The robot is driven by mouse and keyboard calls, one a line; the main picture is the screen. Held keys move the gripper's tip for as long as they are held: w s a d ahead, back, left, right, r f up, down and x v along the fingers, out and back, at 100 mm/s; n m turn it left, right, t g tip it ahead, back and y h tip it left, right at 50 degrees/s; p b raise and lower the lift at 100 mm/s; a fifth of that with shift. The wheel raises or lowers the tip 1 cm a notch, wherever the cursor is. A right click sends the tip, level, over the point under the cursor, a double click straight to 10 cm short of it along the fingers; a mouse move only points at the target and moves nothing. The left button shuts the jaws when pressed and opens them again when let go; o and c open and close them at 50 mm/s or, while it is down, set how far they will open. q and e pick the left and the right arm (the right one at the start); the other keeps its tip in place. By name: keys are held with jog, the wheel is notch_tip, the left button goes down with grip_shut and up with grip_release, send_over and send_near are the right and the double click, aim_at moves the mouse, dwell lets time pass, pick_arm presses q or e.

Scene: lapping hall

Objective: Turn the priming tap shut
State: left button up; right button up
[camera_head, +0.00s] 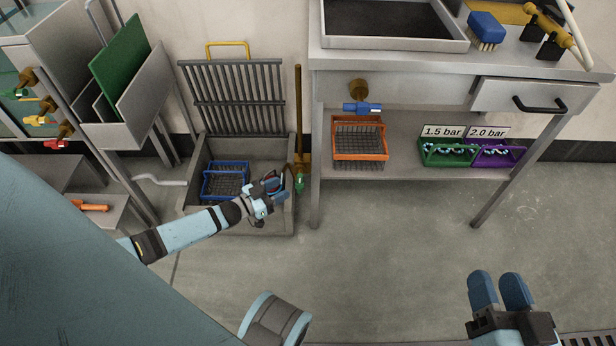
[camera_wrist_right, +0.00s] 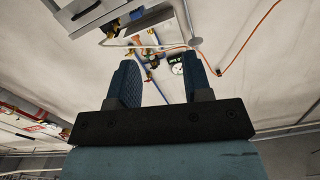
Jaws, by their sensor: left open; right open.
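No label marks the priming tap. A green-handled tap (camera_head: 299,182) sits low on a brass standpipe (camera_head: 298,115) beside the floor sink. My left gripper (camera_head: 278,190) is open just left of that green handle, over the sink's right side; I cannot tell whether it touches it. A blue-handled tap (camera_head: 362,107) hangs under the bench's front. Green (camera_head: 14,93), yellow (camera_head: 38,120) and red (camera_head: 55,144) handled taps stand at the far left. My right gripper (camera_head: 498,288) is open and empty over the floor at lower right; its fingers also show in the right wrist view (camera_wrist_right: 161,80).
The floor sink (camera_head: 265,225) holds a blue wire basket (camera_head: 225,180); a grate (camera_head: 238,97) stands upright behind it. The bench shelf carries an orange basket (camera_head: 360,141), a green crate (camera_head: 447,153) and a purple crate (camera_head: 495,154). The floor in front (camera_head: 400,240) is clear.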

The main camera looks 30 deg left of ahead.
aim_at(302, 178)
pick_arm(q)
jog(key=b+x, duration=0.2)
jog(key=x, duration=0.6)
jog(key=shift+w+f+b, duration=0.1)
jog(key=shift+b, duration=0.2)
jog(key=shift+w+d, duration=0.3)
jog(key=shift+w, duration=0.3)
pick_arm(e)
jog(key=shift+w+d+f+n, duration=0.15)
jog(key=shift+w+f+n, duration=0.15)
jog(key=shift+f+n, duration=0.15)
jog(key=shift+w+d+f+n, duration=0.1)
jog(key=shift+w+f+n, duration=0.2)
jog(key=shift+f, duration=0.25)
pick_arm(q)
grip_shut()
pick_arm(e)
jog(key=shift+r, duration=0.1)
